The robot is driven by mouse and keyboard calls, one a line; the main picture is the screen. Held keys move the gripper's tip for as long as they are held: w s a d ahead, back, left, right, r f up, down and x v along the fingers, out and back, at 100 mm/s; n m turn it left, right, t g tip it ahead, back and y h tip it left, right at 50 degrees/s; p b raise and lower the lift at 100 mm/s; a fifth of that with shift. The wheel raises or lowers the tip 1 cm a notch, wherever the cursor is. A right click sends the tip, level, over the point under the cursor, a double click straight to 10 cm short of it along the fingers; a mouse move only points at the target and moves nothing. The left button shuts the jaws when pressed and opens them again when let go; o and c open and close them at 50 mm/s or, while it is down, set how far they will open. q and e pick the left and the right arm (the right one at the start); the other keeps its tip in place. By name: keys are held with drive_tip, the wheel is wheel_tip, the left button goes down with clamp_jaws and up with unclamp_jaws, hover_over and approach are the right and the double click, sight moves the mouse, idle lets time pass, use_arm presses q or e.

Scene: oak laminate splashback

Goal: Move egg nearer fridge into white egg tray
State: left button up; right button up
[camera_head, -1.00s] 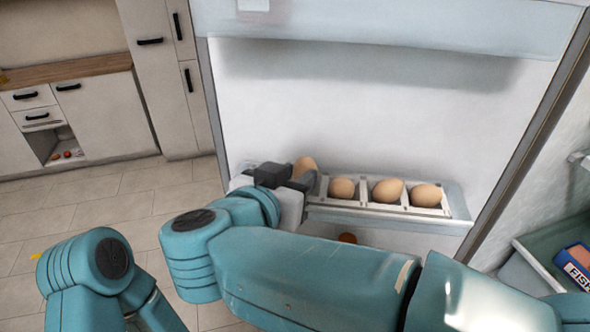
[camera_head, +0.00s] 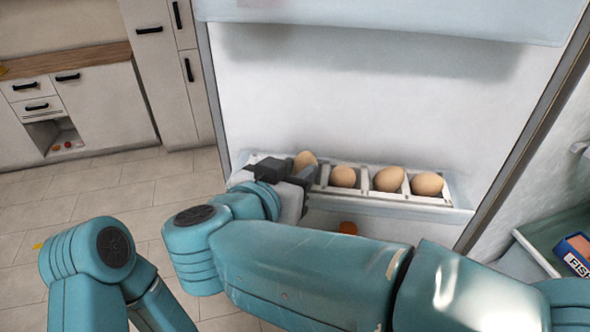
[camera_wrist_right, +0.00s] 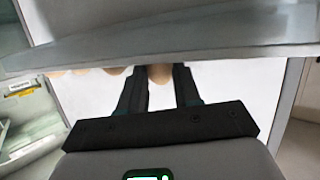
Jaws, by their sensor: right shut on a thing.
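The white egg tray (camera_head: 407,184) sits in the fridge door's shelf and holds three brown eggs, such as the middle one (camera_head: 389,179). My right gripper (camera_head: 300,174) is at the tray's left part, shut on another brown egg (camera_head: 306,159). In the right wrist view this egg (camera_wrist_right: 160,73) is between the two dark fingers (camera_wrist_right: 160,85), its far side cut off by a pale edge. The held egg is left of the tray's eggs; whether it touches the tray is hidden by the gripper. My left gripper is out of view.
The door shelf's front lip (camera_head: 400,208) runs below the tray. A small orange-brown round thing (camera_head: 347,228) lies lower down, partly behind my right arm. A blue box (camera_head: 577,252) stands at the right edge. Cabinets (camera_head: 95,100) are at the left.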

drive_tip(key=shift+f, duration=0.25)
drive_tip(key=o, duration=1.1)
drive_tip(key=shift+s, duration=0.1)
drive_tip(key=p+v, duration=0.8)
drive_tip(key=v, duration=0.8)
drive_tip(key=shift+r, duration=0.15)
drive_tip(key=shift+s, duration=0.15)
